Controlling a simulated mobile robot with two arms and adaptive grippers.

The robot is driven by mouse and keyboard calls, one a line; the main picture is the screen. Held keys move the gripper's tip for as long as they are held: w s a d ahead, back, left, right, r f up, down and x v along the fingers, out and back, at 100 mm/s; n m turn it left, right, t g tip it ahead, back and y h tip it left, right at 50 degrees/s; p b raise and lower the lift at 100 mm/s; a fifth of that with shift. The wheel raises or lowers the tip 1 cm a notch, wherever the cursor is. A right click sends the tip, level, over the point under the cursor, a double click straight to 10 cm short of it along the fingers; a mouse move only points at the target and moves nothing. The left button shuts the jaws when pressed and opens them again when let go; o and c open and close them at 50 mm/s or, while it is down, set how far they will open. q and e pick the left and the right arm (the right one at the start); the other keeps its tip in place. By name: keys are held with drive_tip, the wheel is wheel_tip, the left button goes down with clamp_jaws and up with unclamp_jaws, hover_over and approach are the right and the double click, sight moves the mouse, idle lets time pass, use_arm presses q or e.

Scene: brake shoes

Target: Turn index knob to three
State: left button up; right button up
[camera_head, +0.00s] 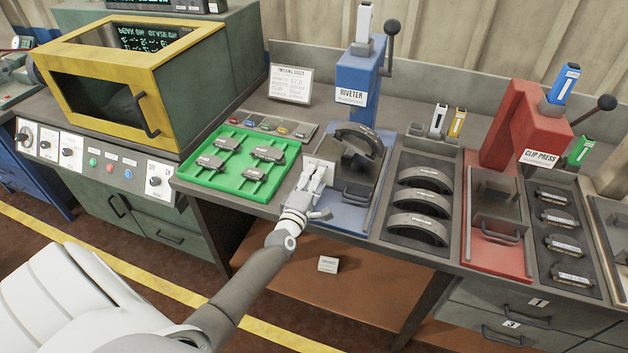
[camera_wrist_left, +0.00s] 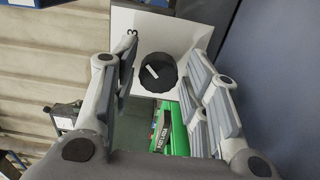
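The index knob (camera_wrist_left: 157,74) is a round black knob with a white pointer mark, on a white panel (camera_wrist_left: 150,28) in the left wrist view. A gap shows on both sides, and I cannot tell how far off the knob is in depth. In the head view my left gripper (camera_head: 314,180) is at the front of the blue riveter station (camera_head: 348,212) and hides the knob. My right gripper is not in view.
The riveter (camera_head: 358,82) stands behind, with a brake shoe (camera_head: 360,140) in its fixture. A green tray (camera_head: 222,183) with pads is to the left, a tray of brake shoes (camera_head: 396,218) to the right. A red clip press (camera_head: 524,130) stands further right.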

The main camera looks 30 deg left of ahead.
use_arm(q)
drive_tip(key=shift+o, duration=0.2)
drive_tip(key=v, duration=1.2)
idle(0.4)
drive_tip(key=s+d+f+m+g+h, duration=0.1)
drive_tip(key=s+d+f+m+g, duration=0.3)
drive_tip(key=f, duration=0.7)
drive_tip(key=s+d+f+m+g+h, duration=0.2)
drive_tip(key=s+f+m, duration=0.25)
drive_tip(key=f, duration=0.55)
drive_tip(key=s+d+f+m+g+h, duration=0.15)
drive_tip(key=s+d+f+m, duration=0.35)
drive_tip(key=f, duration=0.6)
drive_tip(key=s+f+m+g, duration=0.4)
drive_tip(key=s+f, duration=0.3)
drive_tip(key=s, duration=0.7)
drive_tip(key=s+f+m+g+b, duration=0.1)
drive_tip(key=s+f+m+g, duration=0.4)
drive_tip(key=s, duration=0.9)
wheel_tip(320, 180, down, 3)
drive_tip(key=shift+d+r+m, duration=0.2)
drive_tip(key=shift+d+m, duration=0.1)
drive_tip(key=shift+m, duration=0.05)
